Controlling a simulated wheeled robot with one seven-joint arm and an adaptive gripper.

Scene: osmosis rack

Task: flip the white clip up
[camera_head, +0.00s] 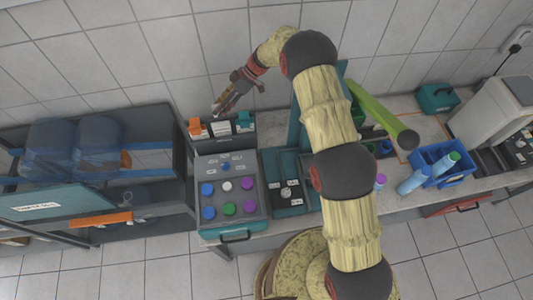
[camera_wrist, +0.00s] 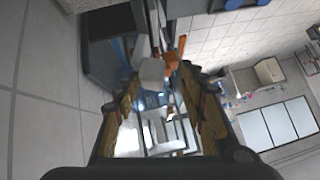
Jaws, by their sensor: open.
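In the wrist view my gripper (camera_wrist: 157,88) is open with nothing held. A pale block that looks like the white clip (camera_wrist: 152,69) shows just beyond and between the fingertips, with an orange piece (camera_wrist: 172,60) beside it. I cannot tell whether a finger touches it.
A grey panel (camera_head: 228,168) with several coloured knobs stands in front of the holder. A dark shelf rack (camera_head: 160,118) with blue containers is on the left. A green tube (camera_head: 380,112) and blue crate (camera_head: 432,172) are on the right. The tiled wall is close behind.

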